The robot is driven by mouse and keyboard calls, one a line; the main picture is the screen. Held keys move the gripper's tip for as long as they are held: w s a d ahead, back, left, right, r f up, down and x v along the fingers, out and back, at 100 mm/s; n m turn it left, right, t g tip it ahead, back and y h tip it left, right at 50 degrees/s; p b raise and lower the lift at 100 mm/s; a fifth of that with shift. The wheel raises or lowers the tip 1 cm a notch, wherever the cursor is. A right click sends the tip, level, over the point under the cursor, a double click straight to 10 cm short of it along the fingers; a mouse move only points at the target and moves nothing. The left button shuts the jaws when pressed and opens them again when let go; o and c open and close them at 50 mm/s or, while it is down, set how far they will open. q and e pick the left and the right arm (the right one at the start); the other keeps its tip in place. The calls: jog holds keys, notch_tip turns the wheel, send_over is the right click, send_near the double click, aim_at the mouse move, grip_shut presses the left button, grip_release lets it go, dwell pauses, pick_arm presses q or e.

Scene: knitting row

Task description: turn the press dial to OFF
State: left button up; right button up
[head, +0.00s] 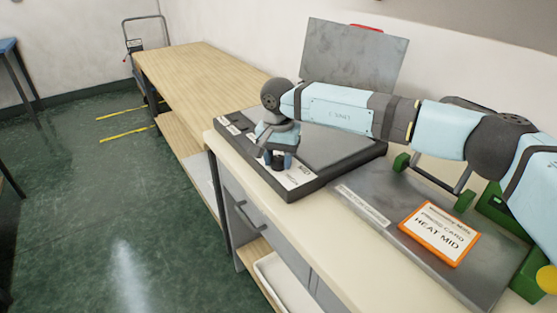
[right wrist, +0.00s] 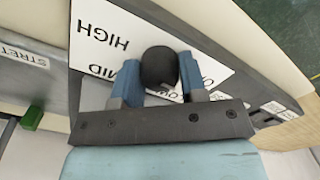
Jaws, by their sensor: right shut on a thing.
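The press (head: 335,150) is a dark flat unit with a raised grey lid (head: 357,55), standing on the counter. Its black round dial (right wrist: 158,67) sits on a white label plate (right wrist: 110,40) with HIGH, MID and partly hidden LOW lettering in the right wrist view. My right gripper (head: 277,160) reaches down over the front of the press. Its two blue fingers (right wrist: 157,85) are shut on the dial, one on each side. The dial's pointer and any OFF mark are hidden or unreadable. My left gripper is not in view.
An orange-framed card (head: 438,233) reading HEAT MID lies on a grey metal plate (head: 400,240) at the right, by green-footed equipment (head: 465,200). A wooden bench (head: 205,70) continues behind. The green floor (head: 90,210) at left is mostly clear.

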aim_at(278, 158)
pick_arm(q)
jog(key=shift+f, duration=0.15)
pick_arm(e)
jog(key=shift+r+n, duration=0.1)
jog(key=shift+n, duration=0.5)
jog(key=o, duration=0.9)
pick_arm(q)
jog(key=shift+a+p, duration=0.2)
jog(key=shift+p, duration=0.75)
pick_arm(e)
notch_tip(278, 158, up, 14)
jog(key=shift+f, duration=0.1)
